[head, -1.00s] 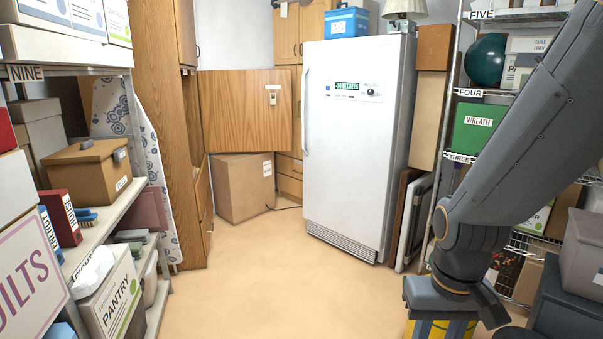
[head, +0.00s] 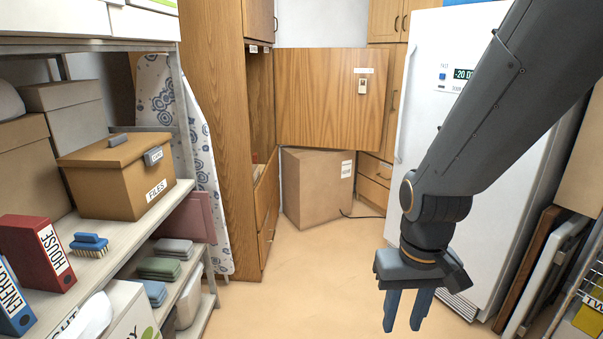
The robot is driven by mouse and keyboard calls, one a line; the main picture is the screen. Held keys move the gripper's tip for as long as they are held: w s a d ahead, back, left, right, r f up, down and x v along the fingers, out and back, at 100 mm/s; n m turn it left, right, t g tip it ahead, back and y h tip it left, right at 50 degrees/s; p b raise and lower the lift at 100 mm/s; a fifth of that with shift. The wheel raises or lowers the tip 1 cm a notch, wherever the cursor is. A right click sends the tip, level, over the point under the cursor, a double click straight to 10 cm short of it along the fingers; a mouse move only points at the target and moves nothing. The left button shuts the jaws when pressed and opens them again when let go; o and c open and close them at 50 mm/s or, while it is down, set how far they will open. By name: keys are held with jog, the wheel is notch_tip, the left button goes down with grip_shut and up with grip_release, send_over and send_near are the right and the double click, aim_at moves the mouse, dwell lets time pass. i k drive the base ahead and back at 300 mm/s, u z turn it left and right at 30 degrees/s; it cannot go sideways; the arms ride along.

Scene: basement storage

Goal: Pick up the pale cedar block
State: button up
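I cannot make out a pale cedar block for certain in the head view. A small pale shape (head: 257,168) shows inside the open wooden wardrobe (head: 224,120), too small and too partly hidden to name. My gripper (head: 406,312) hangs pointing down at the lower right, in front of the white freezer (head: 437,160). Its two blue-grey fingers are apart with nothing between them.
A shelf rack (head: 125,190) on the left holds a brown files box (head: 112,190), binders, a blue brush (head: 89,245) and folded cloths. A cardboard box (head: 312,187) stands under the open wardrobe door (head: 325,100). The floor (head: 300,285) between is clear.

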aim_at(362, 89)
jog(key=u, duration=0.15)
jog(key=i, duration=3.8)
jog(key=z, duration=0.35)
